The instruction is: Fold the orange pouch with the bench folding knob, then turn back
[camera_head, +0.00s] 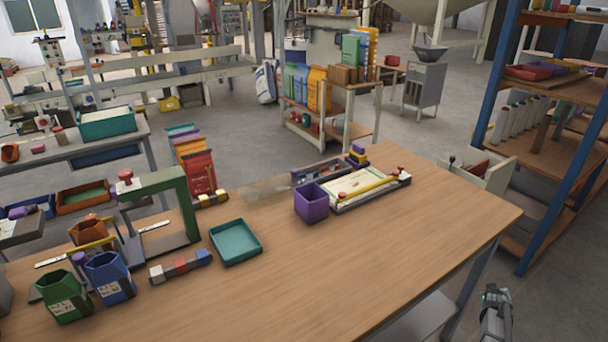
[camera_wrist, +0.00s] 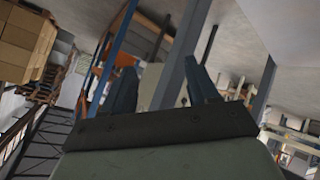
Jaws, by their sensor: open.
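An orange pouch (camera_head: 88,230) stands at the left of the wooden bench, behind a green pouch (camera_head: 65,297) and a blue pouch (camera_head: 108,277). A yellow bar crosses in front of it and hides part of it. A red knob (camera_head: 125,176) tops the green press frame (camera_head: 170,185) to its right. Another red knob sits on the right end of a board (camera_head: 370,188) farther back; I cannot tell which is the folding knob. My gripper (camera_head: 495,297) is beyond the bench's front right edge, far from the pouches. In the wrist view my gripper (camera_wrist: 161,85) is open and empty.
A teal tray (camera_head: 236,242) and a small block strip (camera_head: 181,266) lie right of the pouches. A purple bin (camera_head: 311,203) stands beside the board. The bench's right front is clear. A blue-posted shelf (camera_head: 555,130) stands to the right.

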